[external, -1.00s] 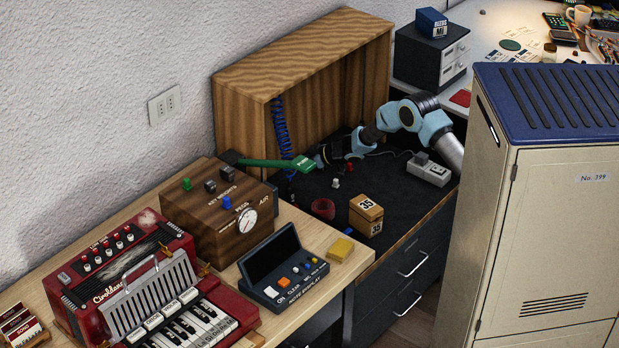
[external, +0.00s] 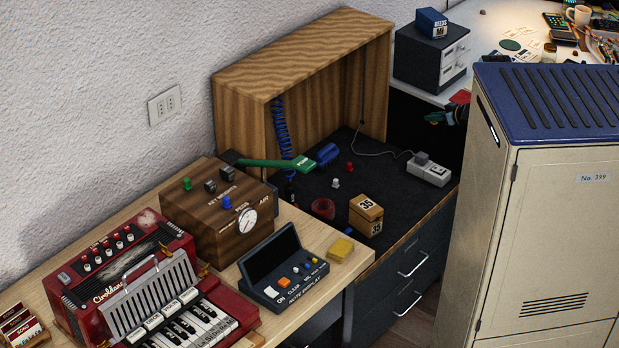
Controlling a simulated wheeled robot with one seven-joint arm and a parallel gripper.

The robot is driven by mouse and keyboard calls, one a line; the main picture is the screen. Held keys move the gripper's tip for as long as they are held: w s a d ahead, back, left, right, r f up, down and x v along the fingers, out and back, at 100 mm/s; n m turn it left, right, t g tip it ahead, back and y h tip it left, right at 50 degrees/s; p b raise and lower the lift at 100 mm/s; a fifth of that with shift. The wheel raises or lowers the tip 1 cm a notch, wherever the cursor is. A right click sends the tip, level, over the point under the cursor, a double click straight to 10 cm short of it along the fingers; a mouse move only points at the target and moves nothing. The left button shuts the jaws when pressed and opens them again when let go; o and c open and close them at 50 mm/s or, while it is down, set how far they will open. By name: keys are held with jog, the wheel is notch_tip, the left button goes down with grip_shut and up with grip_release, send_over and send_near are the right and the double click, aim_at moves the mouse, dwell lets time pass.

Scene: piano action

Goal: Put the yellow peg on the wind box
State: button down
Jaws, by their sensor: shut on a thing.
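The wind box (external: 208,222) is a brown wooden box on the light bench, with a round gauge on its front. Green (external: 187,184), dark grey (external: 227,173) and blue (external: 227,203) pegs stand on its top. I see no yellow peg on the box or on the dark mat. Only a small teal and dark part of my arm (external: 437,117) shows at the left edge of the tall cabinet, well right of the wind box. My gripper's jaws cannot be made out there, and anything in them is hidden.
The green pump handle (external: 275,163) reaches from the wind box over the dark mat (external: 315,195). Red (external: 350,166) and white (external: 335,183) pegs and a wooden block (external: 366,214) are on the mat. A note display (external: 283,268) stands before the box. The tall cabinet (external: 545,215) blocks the right.

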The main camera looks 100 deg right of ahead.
jog(key=s+a+r+m+g+h+p, duration=0.1)
jog(key=s+a+r+m+p, duration=0.15)
jog(key=s+a+r, duration=0.7)
jog(key=w+a+r+n+t+y+p, duration=0.2)
jog(key=w+r+n+y+p, duration=0.15)
jog(key=w, duration=1.15)
jog(key=w+a+r+n+t+y+p, duration=0.1)
jog(key=w+r+n+t+y+p, duration=0.25)
jog(key=w, duration=1.25)
jog(key=w+a+r+n+t+y+p, duration=0.15)
jog(key=w+r+n+y+p, duration=0.3)
jog(key=w, duration=1.05)
jog(key=w+a+r+n+g+y+p, duration=0.1)
jog(key=w+a+r+n+y+p, duration=0.2)
jog(key=w+a, duration=0.9)
jog(key=w+a+r+n+g+y+p, duration=0.1)
jog(key=w+a+n+y+p, duration=0.3)
jog(key=w+a, duration=0.75)
jog(key=n+g+p, duration=0.2)
jog(key=n+p, duration=0.2)
jog(key=p, duration=0.1)
send_over(232, 194)
jog(key=shift+y, duration=0.45)
notch_tip(232, 194, down, 4)
jog(key=shift+f, duration=0.1)
jog(key=shift+f+p, duration=0.75)
jog(key=shift+f, duration=1.6)
